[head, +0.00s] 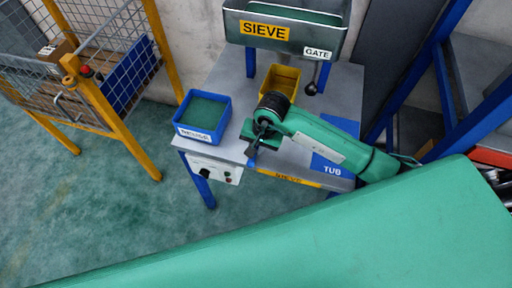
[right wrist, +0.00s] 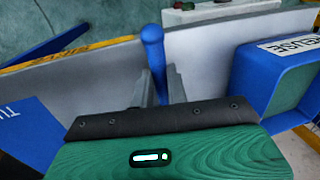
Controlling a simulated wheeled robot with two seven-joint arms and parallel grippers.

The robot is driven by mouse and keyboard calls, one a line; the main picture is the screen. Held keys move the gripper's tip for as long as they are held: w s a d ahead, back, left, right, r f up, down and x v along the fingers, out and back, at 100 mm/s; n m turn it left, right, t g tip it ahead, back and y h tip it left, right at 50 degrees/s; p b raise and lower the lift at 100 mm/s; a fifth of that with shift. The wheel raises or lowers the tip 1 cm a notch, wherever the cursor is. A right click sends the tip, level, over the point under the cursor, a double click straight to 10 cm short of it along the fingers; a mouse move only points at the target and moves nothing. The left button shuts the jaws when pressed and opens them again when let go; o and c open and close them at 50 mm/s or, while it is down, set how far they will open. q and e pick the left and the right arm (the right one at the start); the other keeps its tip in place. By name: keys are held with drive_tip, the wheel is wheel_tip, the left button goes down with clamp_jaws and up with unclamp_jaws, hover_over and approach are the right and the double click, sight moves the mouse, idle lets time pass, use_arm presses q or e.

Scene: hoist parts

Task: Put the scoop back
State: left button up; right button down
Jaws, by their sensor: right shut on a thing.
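My right gripper (head: 258,136) is over the front of the grey table, and its fingers also show in the right wrist view (right wrist: 161,88). It is shut on a slim blue rod with a rounded end (right wrist: 152,36), which looks like the scoop's handle; its tip also shows in the head view (head: 252,150). The scoop's bowl is not visible, hidden by the gripper or arm. A blue tray with a green inside (head: 222,116), labelled REUSE in the right wrist view (right wrist: 237,75), stands left of the gripper. My left gripper is not in view.
The sieve (head: 230,27) with its gate stands at the back, above a yellow bin (head: 297,76). A blue patch marked TUB (head: 333,171) lies right of the gripper, partly under my arm. A yellow-framed mesh cage (head: 118,125) stands left. A blue-framed rack (head: 443,85) stands right.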

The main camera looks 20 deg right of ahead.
drive_tip(key=shift+f, duration=0.5)
